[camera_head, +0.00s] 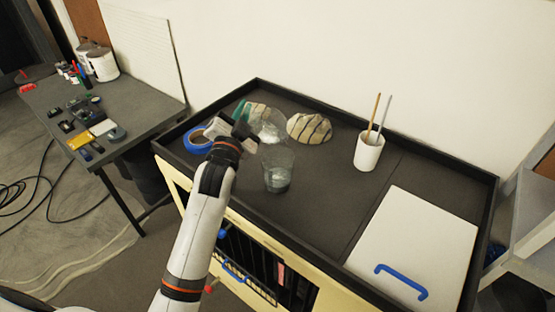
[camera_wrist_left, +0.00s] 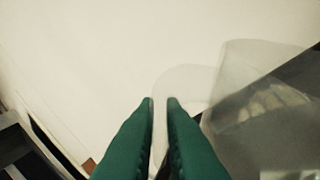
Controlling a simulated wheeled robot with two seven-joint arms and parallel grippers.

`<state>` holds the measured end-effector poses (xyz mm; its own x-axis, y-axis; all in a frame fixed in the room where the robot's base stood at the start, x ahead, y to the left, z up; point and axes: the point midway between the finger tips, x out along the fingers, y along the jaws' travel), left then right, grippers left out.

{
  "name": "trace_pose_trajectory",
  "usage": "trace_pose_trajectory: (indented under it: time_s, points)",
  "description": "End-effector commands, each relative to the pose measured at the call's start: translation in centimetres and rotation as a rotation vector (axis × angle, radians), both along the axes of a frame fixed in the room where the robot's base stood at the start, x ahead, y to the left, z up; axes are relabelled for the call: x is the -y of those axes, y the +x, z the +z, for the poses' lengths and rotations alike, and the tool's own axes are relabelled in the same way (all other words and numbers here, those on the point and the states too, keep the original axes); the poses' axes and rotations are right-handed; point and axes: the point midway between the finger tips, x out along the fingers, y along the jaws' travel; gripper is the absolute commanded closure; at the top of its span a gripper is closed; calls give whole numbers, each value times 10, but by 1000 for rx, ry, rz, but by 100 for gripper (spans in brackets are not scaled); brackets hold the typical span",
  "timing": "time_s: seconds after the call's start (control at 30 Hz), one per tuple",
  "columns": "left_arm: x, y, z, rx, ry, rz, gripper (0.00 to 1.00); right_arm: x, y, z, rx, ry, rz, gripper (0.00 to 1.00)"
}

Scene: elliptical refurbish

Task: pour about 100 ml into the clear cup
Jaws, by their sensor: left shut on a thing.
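The clear cup (camera_head: 279,160) stands upright on the dark worktop, and its lower part looks filled with something greyish. A clear vessel (camera_head: 268,124) is held tilted just above and behind the cup, its lower right part close to the cup's rim. I cannot tell whether liquid is flowing between them. My left gripper (camera_head: 242,129) is shut on this vessel at its left side. In the left wrist view the green fingers (camera_wrist_left: 160,101) close on a faint clear handle, with the vessel (camera_wrist_left: 245,115) to the right. My right gripper is not in view.
A striped rounded object (camera_head: 310,128) lies behind right of the cup. A blue tape roll (camera_head: 194,141) lies left. A white holder (camera_head: 368,153) with two sticks stands right. A white board (camera_head: 415,240) with a blue handle covers the front right. The worktop has a raised black rim.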

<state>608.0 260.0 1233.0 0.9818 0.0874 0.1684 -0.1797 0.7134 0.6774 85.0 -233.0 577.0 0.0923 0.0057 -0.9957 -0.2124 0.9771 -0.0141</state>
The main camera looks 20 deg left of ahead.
Motion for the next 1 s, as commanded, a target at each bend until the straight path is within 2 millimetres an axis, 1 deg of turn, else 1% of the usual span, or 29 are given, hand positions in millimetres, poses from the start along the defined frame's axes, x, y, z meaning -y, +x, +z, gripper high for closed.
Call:
trace_pose_trajectory:
  time_s: [0.03,0.4,0.53,0.7,1.0]
  points:
    - [1,0,-1,9,8,-1,100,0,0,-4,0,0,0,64]
    - [5,-3,-2,49,71,1,100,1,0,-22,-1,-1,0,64]
    - [4,-3,1,49,72,2,100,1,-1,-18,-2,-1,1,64]
    - [0,-5,0,48,72,4,100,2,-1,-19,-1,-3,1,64]
    - [-1,-8,-1,54,76,4,100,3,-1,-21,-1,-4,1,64]
